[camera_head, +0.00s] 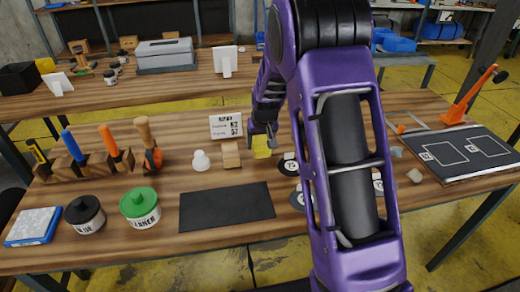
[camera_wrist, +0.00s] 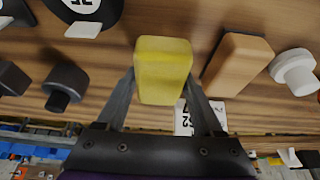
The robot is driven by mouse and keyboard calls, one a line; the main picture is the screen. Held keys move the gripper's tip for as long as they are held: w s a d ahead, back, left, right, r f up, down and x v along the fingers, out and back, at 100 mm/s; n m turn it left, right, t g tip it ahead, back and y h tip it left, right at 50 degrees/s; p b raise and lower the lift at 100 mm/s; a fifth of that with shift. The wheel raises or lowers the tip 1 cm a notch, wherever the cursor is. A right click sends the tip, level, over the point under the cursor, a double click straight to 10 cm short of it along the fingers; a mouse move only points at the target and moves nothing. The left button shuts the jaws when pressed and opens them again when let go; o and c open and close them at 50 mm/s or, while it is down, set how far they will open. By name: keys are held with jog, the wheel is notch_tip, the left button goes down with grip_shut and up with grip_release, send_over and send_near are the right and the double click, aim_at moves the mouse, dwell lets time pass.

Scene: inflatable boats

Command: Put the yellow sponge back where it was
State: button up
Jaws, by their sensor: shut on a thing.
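The yellow sponge (camera_head: 262,149) is between the fingertips of my gripper (camera_head: 262,138), at or just above the wooden table (camera_head: 105,180); I cannot tell if it touches. In the wrist view the sponge (camera_wrist: 163,68) stands out between the two fingers of my gripper (camera_wrist: 163,90), which is shut on it. A tan wooden block (camera_head: 231,156) is just left of the sponge in the head view. It also shows in the wrist view (camera_wrist: 238,62), apart from the sponge.
A white knob-shaped piece (camera_head: 201,162) stands left of the block. A printed white card (camera_head: 226,126) is behind it. A black mat (camera_head: 227,208) lies clear in front. Black discs (camera_head: 289,165) lie to the right, partly hidden by my arm. A tool rack (camera_head: 88,165) is at left.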

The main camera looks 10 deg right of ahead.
notch_tip(320, 180, down, 2)
jog(key=shift+f, duration=0.25)
jog(key=o, duration=1.3)
jog(key=p+v, duration=0.1)
jog(key=v, duration=1.1)
jog(key=shift+w+r, duration=0.1)
